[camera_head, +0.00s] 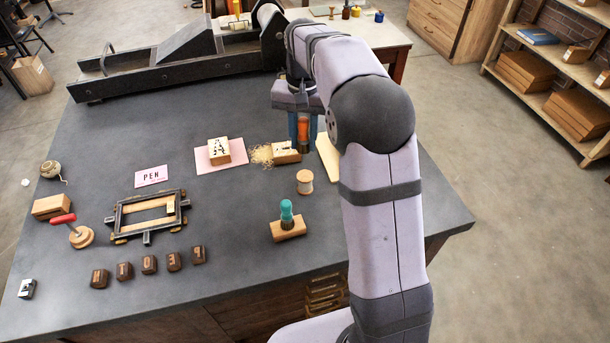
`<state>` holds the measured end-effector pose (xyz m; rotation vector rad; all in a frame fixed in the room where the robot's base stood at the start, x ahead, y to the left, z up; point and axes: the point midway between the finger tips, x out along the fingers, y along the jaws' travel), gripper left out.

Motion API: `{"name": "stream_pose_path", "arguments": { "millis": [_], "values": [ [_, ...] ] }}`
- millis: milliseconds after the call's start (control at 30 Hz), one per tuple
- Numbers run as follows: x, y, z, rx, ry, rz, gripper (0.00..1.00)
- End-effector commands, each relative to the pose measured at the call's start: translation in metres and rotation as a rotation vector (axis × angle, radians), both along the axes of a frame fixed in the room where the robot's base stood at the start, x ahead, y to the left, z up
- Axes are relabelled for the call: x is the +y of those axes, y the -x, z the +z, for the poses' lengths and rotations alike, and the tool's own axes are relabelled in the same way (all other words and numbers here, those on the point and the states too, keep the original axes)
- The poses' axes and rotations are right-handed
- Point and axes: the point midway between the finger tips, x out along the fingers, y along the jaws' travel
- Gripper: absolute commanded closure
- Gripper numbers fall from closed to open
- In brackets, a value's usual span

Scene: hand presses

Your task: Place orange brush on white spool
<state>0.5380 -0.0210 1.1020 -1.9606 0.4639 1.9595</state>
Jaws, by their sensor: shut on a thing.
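My gripper (303,128) is at the back right of the table, pointing down with blue fingers. It is shut on the orange brush (303,131), whose orange handle shows between the fingers with a darker lower end below. The brush looks upright; I cannot tell whether it touches what is beneath it.
A lettered block (286,155) is just left of the brush, with straw-like shavings (262,154). A teal brush (286,212) stands on a wooden block (289,231) in front of the spool. A block marked A (219,151) sits on pink paper. A metal frame (127,222) lies at left.

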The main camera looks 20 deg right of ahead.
Motion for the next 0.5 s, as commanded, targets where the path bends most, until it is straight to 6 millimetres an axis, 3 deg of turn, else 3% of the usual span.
{"name": "stream_pose_path", "arguments": {
  "millis": [233,500],
  "values": [
    [-0.005,-0.001,-0.004,0.002,0.0,-0.002,0.98],
    [-0.004,0.0,-0.042,0.005,0.0,-0.002,0.99]
  ]
}}
